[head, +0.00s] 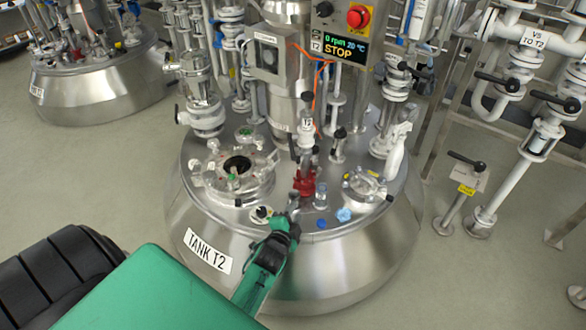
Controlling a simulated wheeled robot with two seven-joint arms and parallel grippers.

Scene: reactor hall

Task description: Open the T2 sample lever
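Tank T2 (350,262), a steel vessel with its name on a white label, stands in the middle of the head view. My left gripper (291,211) is dark, at the end of my green arm, over the front rim of the tank lid. It is just below a red fitting (304,184). Whether its fingers are apart or touch anything is too small to tell. A black lever (466,158) with a yellow tag sits on a post right of the tank, away from the gripper. The tag is unreadable, so I cannot tell which lever is the sample lever. My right gripper is not in view.
A round open port (238,165) and a smaller capped port (365,185) flank the red fitting. A control box with a STOP display (340,48) rises behind. White pipes with black levers (498,81) stand at the right. Floor (110,185) left of the tank is clear.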

